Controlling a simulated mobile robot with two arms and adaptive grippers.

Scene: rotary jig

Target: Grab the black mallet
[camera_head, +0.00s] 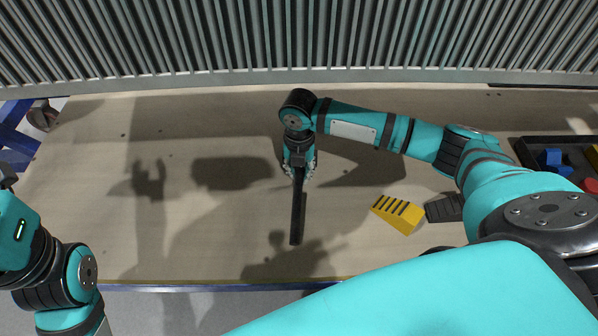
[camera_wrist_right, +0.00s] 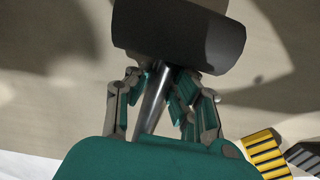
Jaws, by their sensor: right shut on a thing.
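The black mallet (camera_head: 298,220) is held by my right gripper (camera_head: 299,170) over the middle of the table. In the head view it shows as a long dark bar reaching from the fingers toward the table's front edge. In the right wrist view its thick black head (camera_wrist_right: 180,38) lies across the top, just beyond the fingertips. Its grey metallic handle (camera_wrist_right: 154,98) runs between the fingers of my right gripper (camera_wrist_right: 165,100), which are shut on it. Part of the handle is hidden by the gripper body. Only links of my left arm show at the left edge.
A yellow block with black stripes (camera_head: 398,213) lies right of the mallet, beside a dark ridged piece (camera_head: 444,208). A black tray (camera_head: 533,141) with blue and red parts stands at the right. A ribbed grey panel (camera_head: 300,35) spans the back. The table's left half (camera_head: 100,220) is clear.

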